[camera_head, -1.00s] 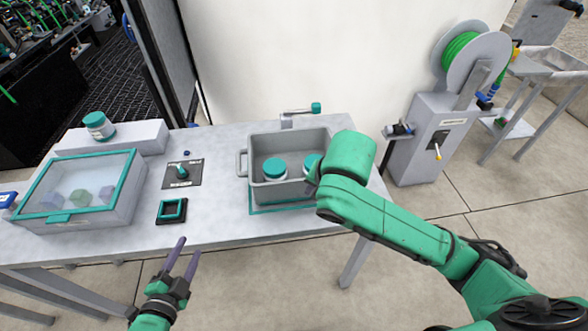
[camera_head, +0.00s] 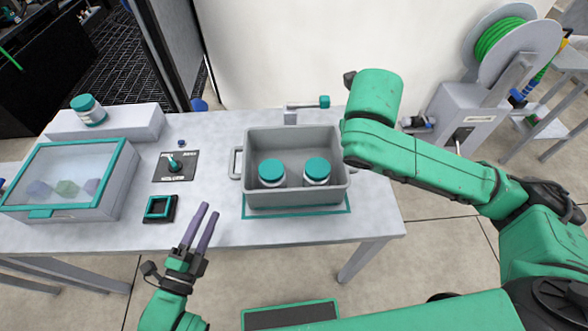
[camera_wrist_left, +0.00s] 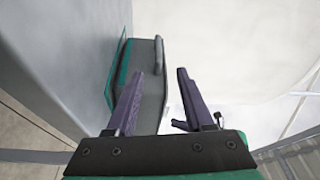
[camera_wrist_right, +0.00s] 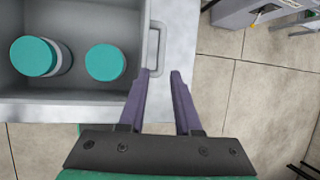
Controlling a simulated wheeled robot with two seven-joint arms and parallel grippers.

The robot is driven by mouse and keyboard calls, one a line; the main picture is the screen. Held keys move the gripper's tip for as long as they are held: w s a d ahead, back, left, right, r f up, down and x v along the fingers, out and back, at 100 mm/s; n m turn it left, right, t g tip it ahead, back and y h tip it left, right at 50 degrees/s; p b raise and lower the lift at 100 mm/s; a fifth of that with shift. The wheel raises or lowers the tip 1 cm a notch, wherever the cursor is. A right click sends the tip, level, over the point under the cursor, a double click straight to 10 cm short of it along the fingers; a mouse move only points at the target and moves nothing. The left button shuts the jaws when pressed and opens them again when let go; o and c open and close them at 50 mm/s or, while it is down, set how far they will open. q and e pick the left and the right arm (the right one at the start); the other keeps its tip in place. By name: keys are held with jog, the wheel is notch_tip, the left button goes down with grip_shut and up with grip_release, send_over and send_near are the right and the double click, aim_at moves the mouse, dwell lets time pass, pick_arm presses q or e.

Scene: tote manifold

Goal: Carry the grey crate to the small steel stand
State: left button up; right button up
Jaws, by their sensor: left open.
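The grey crate (camera_head: 290,198) stands on the table inside a teal outline, holding two white jars with teal lids. Its left handle (camera_head: 235,162) shows clear. My left gripper (camera_head: 209,209) is open and empty, in front and to the left of the crate. The crate (camera_wrist_left: 152,98) also shows beyond its fingers in the left wrist view. My right gripper (camera_wrist_right: 162,73) is open in the right wrist view, its fingertips close by the crate's right handle (camera_wrist_right: 155,45); I cannot tell if they touch. My right arm hides that gripper in the head view. I cannot clearly identify the small steel stand.
A teal-framed clear-lidded case (camera_head: 75,180), a switch plate (camera_head: 175,167) and a small teal square frame (camera_head: 160,208) lie left of the crate. A clamp-like lever (camera_head: 305,105) is behind it. A green hose reel (camera_head: 505,45) stands right. A metal table (camera_head: 575,62) is at the far right.

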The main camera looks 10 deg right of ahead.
aim_at(232, 163)
pick_arm(q)
jog(key=x, duration=1.5)
jog(key=shift+w+d+f, duration=0.1)
jog(key=shift+d, duration=0.05)
pick_arm(e)
jog(key=x, duration=1.5)
jog(key=shift+w+d+f, duration=0.1)
jog(key=shift+w+d, duration=0.05)
pick_arm(q)
jog(key=c, duration=0.4)
pick_arm(e)
jog(key=c, duration=0.4)
pick_arm(q)
grip_shut()
pick_arm(e)
grip_shut()
